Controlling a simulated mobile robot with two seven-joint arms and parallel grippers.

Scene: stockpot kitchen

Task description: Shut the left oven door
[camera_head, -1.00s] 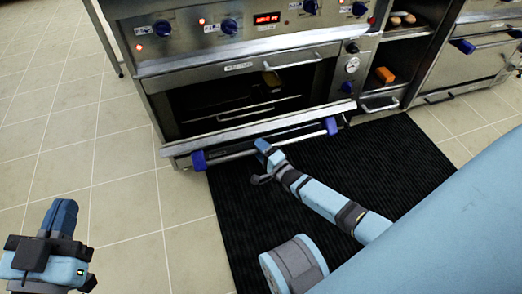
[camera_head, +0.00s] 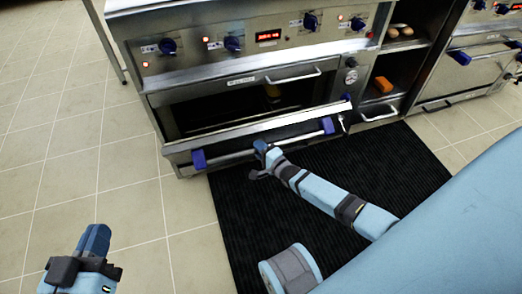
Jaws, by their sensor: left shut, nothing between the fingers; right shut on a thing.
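The left oven's door (camera_head: 255,130) is partly open, tilted out from the front below a dark cavity (camera_head: 205,108). Its bar handle (camera_head: 228,156) has blue end brackets and runs along the door's outer face. My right gripper (camera_head: 261,148) is shut on the handle near its middle; the fingers are small and partly hidden there. My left gripper (camera_head: 95,240) is shut and empty, at the lower left above the tiled floor, well away from the oven.
A black ribbed mat (camera_head: 375,160) lies before the oven. Blue knobs and a red display (camera_head: 269,36) sit above the cavity. Open shelves with an orange item (camera_head: 383,84) and another oven (camera_head: 470,75) stand to the right.

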